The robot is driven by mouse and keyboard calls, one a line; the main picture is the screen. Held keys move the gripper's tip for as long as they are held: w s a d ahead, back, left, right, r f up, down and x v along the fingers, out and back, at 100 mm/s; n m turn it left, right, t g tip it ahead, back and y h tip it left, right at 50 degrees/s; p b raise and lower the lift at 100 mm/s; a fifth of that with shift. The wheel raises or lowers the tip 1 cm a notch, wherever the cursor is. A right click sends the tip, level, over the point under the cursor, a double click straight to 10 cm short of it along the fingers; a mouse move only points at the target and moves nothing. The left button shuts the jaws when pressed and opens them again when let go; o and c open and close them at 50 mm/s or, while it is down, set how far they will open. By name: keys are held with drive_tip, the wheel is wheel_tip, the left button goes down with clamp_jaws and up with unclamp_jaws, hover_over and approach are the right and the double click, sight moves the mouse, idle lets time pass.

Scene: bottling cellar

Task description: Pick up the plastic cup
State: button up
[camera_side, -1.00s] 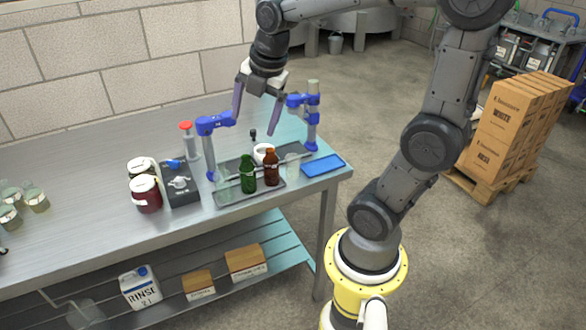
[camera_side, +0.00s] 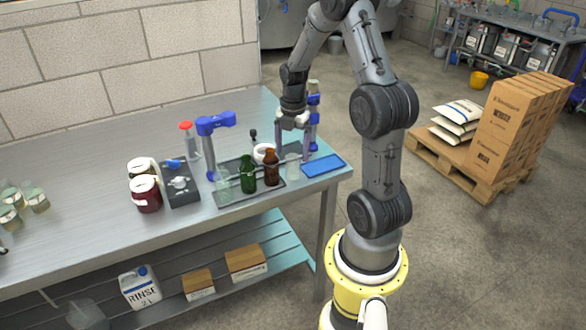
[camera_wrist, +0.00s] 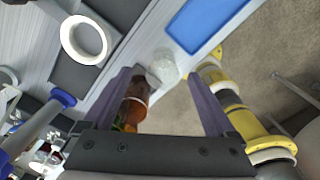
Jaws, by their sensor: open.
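The plastic cup (camera_side: 293,169) is clear and pale. It stands near the right end of the metal table, between the brown bottle (camera_side: 271,168) and the blue tray (camera_side: 324,165). In the wrist view the cup (camera_wrist: 166,70) shows as a translucent round shape between the fingertips, partly blending with the table. My gripper (camera_side: 293,156) points down over the cup, with its jaws apart and nothing gripped. In the wrist view my gripper (camera_wrist: 163,76) has one finger to each side of the cup, with the brown bottle (camera_wrist: 134,106) close by the left finger. Whether either finger touches the cup is unclear.
A green bottle (camera_side: 248,174) stands left of the brown one on a dark metal tray (camera_side: 232,199). A white ring-shaped item (camera_wrist: 66,40) lies behind the bottles. A blue stand (camera_side: 216,123) rises to the left, and another blue-clamped post (camera_side: 314,100) stands right behind my gripper.

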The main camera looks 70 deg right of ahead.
sight(293, 167)
drive_tip(key=shift+s+a+f, duration=0.1)
drive_tip(key=shift+f, duration=1.55)
drive_tip(key=shift+s+a+f, duration=0.1)
drive_tip(key=shift+f, duration=1.5)
drive_tip(key=c, duration=1.4)
drive_tip(key=shift+c, duration=0.2)
drive_tip(key=shift+r, duration=0.1)
clamp_jaws()
